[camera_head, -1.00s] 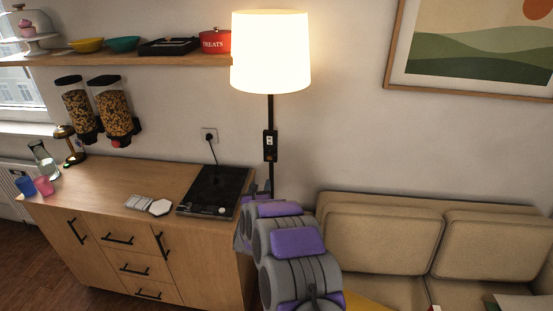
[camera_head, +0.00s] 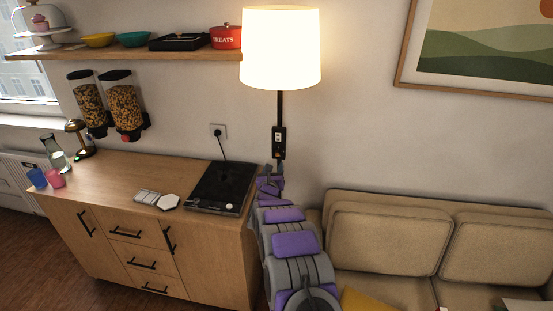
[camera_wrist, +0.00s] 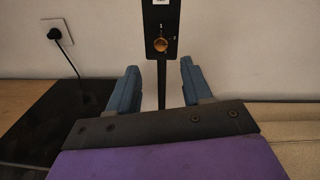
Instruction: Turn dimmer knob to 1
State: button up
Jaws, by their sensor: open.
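The lit floor lamp (camera_head: 280,50) has a white shade and a black pole. A black dimmer box (camera_head: 279,140) is fixed on the pole; in the wrist view it carries a round brass-orange dimmer knob (camera_wrist: 160,45) with small marks around it, too small to read surely. My gripper (camera_wrist: 157,80) is open and empty in the wrist view, its two blue fingers either side of the pole's line, below the knob and apart from it. In the head view my gripper (camera_head: 272,168) is just below the dimmer box.
The wooden cabinet (camera_head: 100,175) with a black hob (camera_head: 222,186) stands left of my arm. A beige sofa (camera_head: 385,240) is to the right. A wall socket (camera_wrist: 57,29) with a plugged black cable is left of the pole.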

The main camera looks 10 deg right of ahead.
aim_at(277, 155)
jog(key=shift+x, duration=3.65)
jog(key=shift+w+d+r, duration=0.1)
jog(key=shift+w+d, duration=0.05)
jog(key=shift+w, duration=0.45)
jog(key=shift+c, duration=0.4)
grip_shut()
